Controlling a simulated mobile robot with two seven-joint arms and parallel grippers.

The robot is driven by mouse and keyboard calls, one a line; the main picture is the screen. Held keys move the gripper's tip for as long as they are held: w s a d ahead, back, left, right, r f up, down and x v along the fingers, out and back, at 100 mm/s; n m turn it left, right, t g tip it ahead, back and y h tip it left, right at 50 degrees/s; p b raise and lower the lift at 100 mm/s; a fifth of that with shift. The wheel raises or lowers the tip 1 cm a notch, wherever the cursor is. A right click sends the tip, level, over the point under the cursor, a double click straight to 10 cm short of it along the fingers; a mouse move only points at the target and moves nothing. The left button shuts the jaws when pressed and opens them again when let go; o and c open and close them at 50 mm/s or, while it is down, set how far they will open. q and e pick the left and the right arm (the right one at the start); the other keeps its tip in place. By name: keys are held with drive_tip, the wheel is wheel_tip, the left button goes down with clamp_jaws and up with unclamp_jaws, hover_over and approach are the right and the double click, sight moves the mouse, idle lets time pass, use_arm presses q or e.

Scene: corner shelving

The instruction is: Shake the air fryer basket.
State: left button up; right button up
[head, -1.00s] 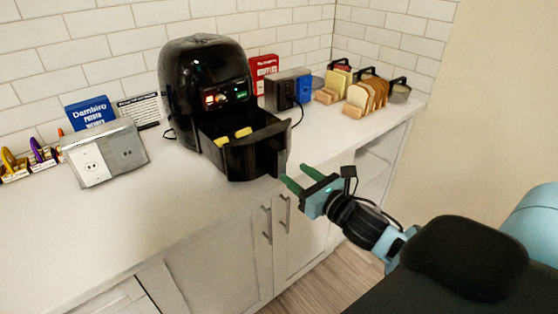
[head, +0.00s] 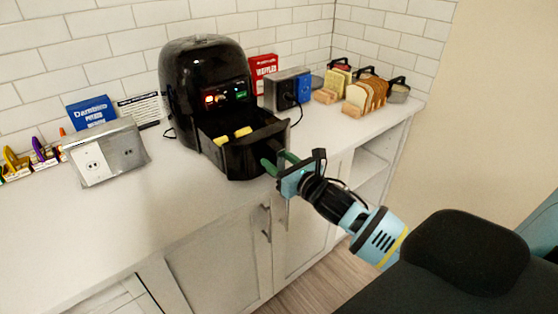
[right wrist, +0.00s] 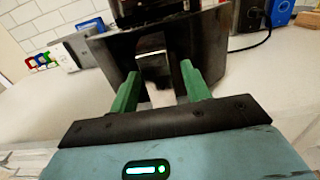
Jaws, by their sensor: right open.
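The black air fryer (head: 205,75) stands on the counter against the tiled wall. Its basket (head: 232,160) is pulled out at the front, with yellow pieces (head: 233,135) inside. My right gripper (head: 278,163) is open, its green fingers at the basket's front near the handle. In the right wrist view, the basket front (right wrist: 105,60) fills the upper middle, and the handle (right wrist: 155,70) lies ahead, between the directions of the two open fingers (right wrist: 163,92). I cannot tell whether the fingers touch it. My left gripper is not in view.
A metal outlet box (head: 105,152) stands left of the fryer, and another outlet box (head: 288,88) right of it. Bread racks (head: 366,95) stand at the right back. Blue (head: 91,112) and red (head: 263,68) boxes lean by the wall. The counter's front left is bare.

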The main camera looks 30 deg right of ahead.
sight(241, 137)
drive_tip(key=shift+w, duration=0.1)
drive_tip(key=shift+c, duration=0.5)
clamp_jaws()
drive_tip(key=shift+w, duration=0.1)
drive_tip(key=w, duration=0.2)
drive_tip(key=w+b, duration=0.1)
drive_tip(key=w, duration=0.5)
drive_tip(key=shift+a+f, duration=0.15)
drive_tip(key=shift+a, duration=0.2)
drive_tip(key=shift+w, duration=0.8)
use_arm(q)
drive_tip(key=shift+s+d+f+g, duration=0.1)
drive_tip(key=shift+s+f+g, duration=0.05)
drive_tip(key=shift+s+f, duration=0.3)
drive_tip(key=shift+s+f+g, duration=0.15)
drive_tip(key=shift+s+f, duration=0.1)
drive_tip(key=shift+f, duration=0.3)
